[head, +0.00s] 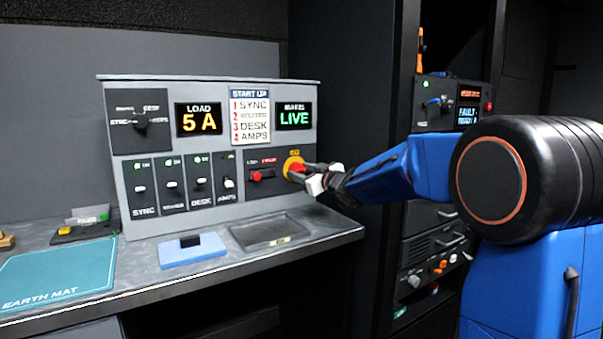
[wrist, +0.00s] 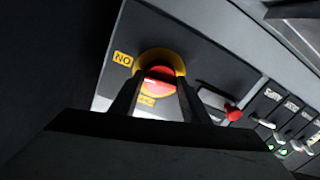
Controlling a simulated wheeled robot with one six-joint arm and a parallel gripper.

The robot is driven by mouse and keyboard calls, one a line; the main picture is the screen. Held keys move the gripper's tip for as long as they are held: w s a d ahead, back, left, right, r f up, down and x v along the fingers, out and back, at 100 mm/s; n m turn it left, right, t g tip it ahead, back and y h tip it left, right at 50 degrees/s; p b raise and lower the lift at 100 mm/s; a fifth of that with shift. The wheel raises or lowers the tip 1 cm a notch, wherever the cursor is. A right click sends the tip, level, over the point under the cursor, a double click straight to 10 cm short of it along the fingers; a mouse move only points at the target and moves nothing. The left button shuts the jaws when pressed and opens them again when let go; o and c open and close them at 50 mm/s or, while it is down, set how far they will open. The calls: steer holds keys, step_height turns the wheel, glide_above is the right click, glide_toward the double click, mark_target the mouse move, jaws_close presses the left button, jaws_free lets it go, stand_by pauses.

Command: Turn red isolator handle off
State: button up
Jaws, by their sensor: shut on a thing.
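The red isolator handle (head: 296,169) sits on a round yellow plate at the right end of the grey control panel (head: 220,203). My gripper (head: 312,180) is at the handle, reaching in from the right, and covers part of it. In the wrist view the red handle (wrist: 160,82) lies between the two dark fingers of my gripper (wrist: 157,98), which are shut on it. A yellow collar surrounds it, with a yellow tag at its side and another just below. The handle's exact angle is hard to tell. The displays read LOAD 5 A (head: 198,119) and LIVE (head: 294,116).
A second red knob (head: 257,175) is just left of the handle, also in the wrist view (wrist: 232,113). Several breaker switches (head: 171,185) line the panel's left. A blue pad (head: 193,251), a dark tray (head: 264,232) and an earth mat (head: 60,275) lie on the desk.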

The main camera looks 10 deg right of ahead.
steer(key=n, duration=0.4)
steer(key=shift+r, duration=0.1)
steer(key=n, duration=0.4)
steer(key=shift+n+h, duration=0.3)
steer(key=shift+h, duration=0.1)
steer(key=n, duration=0.4)
steer(key=shift+a+n+h, duration=0.1)
steer(key=shift+n+h, duration=0.2)
steer(key=shift+n, duration=1.3)
steer(key=o, duration=1)
steer(key=shift+s, duration=0.1)
